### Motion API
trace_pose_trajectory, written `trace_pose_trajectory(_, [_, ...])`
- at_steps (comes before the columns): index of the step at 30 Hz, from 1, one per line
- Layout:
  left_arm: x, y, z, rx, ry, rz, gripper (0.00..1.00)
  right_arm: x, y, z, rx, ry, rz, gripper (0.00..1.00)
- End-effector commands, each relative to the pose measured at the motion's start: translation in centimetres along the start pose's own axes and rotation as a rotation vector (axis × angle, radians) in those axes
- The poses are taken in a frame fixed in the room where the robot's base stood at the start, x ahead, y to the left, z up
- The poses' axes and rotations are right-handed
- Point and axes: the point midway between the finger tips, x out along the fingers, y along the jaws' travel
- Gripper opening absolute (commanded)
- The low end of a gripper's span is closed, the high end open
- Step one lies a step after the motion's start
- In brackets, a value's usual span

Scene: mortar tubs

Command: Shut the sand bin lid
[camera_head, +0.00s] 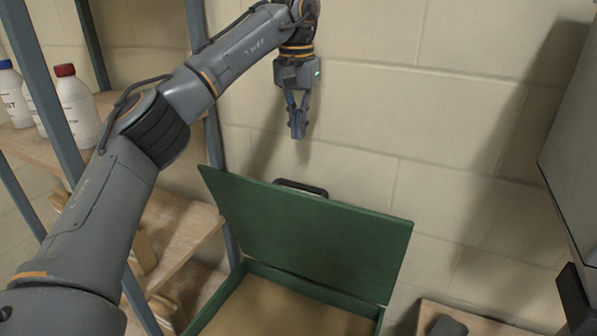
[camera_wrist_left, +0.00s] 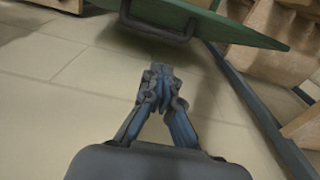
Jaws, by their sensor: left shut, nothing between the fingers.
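The sand bin (camera_head: 375,312) is a green box with sand-coloured contents, at the bottom of the head view. Its green lid (camera_head: 310,240) stands open, tilted up at the back near the wall. A dark handle (camera_head: 302,187) sticks out at the lid's top edge. My left gripper (camera_head: 298,132) is shut and empty, above the handle and apart from it, in front of the wall. In the left wrist view the lid (camera_wrist_left: 215,22) and handle (camera_wrist_left: 158,32) show beyond the shut fingertips (camera_wrist_left: 160,72). My right gripper is not in view.
A shelf rack with a grey-blue post (camera_head: 207,90) stands at the left, with white bottles (camera_head: 78,108) and wooden boards (camera_head: 178,235). A block wall (camera_head: 460,130) closes off the back. A grey box-like body (camera_head: 575,150) is at the right edge. A low wooden surface (camera_head: 480,325) lies at the bottom right.

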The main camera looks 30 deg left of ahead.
Motion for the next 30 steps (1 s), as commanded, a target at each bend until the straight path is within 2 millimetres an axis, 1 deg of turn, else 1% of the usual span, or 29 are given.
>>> trace_pose_trajectory(2, [0.6,-0.2,0.1,0.0,-0.005,-0.006,0.0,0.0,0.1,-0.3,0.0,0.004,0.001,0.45])
trace_pose_trajectory(5, [2.0,-0.3,0.1,0.001,-0.006,-0.005,0.0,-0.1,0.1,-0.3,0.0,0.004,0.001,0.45])
trace_pose_trajectory(8, [3.8,-0.3,0.1,0.0,-0.007,-0.005,0.0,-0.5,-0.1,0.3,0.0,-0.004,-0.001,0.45])
trace_pose_trajectory(12, [6.8,-0.2,0.1,0.0,-0.007,-0.005,0.0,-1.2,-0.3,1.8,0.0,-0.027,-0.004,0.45])
trace_pose_trajectory(16, [9.7,-0.2,0.2,0.001,-0.008,-0.004,0.0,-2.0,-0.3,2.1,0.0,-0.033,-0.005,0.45])
trace_pose_trajectory(17, [10.0,-0.2,0.3,0.001,-0.005,-0.003,0.0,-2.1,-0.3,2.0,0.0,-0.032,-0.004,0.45])
trace_pose_trajectory(19, [9.9,-0.2,1.1,0.002,-0.001,-0.003,0.0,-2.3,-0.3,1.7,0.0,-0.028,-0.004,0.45])
trace_pose_trajectory(25, [10.4,-0.2,3.0,0.001,-0.002,-0.003,0.0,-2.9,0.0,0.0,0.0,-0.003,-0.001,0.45])
trace_pose_trajectory(30, [10.7,-0.1,3.8,0.001,-0.002,-0.002,0.0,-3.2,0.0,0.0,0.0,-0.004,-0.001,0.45])
